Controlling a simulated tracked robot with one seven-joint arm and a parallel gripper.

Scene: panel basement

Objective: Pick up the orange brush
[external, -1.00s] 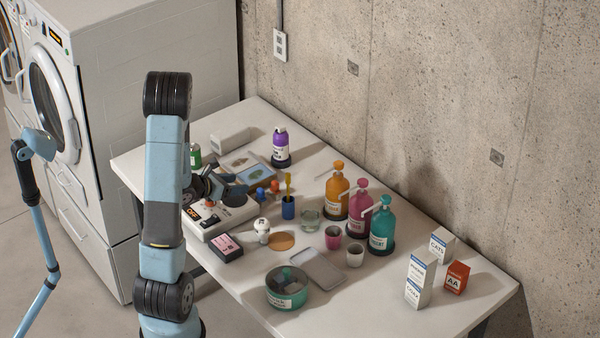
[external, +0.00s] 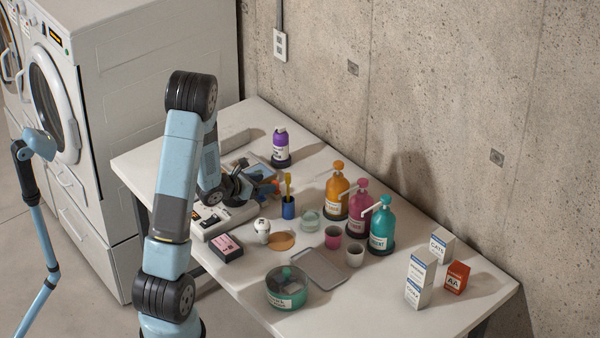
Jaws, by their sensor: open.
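My gripper (external: 252,182) is open over the back left of the white table, its dark fingers pointing right. Small orange pieces (external: 277,182) show right at the fingertips, partly hidden by them. I cannot tell which of them is the orange brush, or whether the fingers touch it. A yellow-orange brush-like stick (external: 288,183) stands upright in a small blue cup (external: 288,209), just right of the fingers.
A purple bottle (external: 280,148) stands behind the gripper. Orange (external: 337,198), pink (external: 360,220) and teal (external: 382,230) pump bottles stand to the right. A white-topped device (external: 215,218) lies below my arm.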

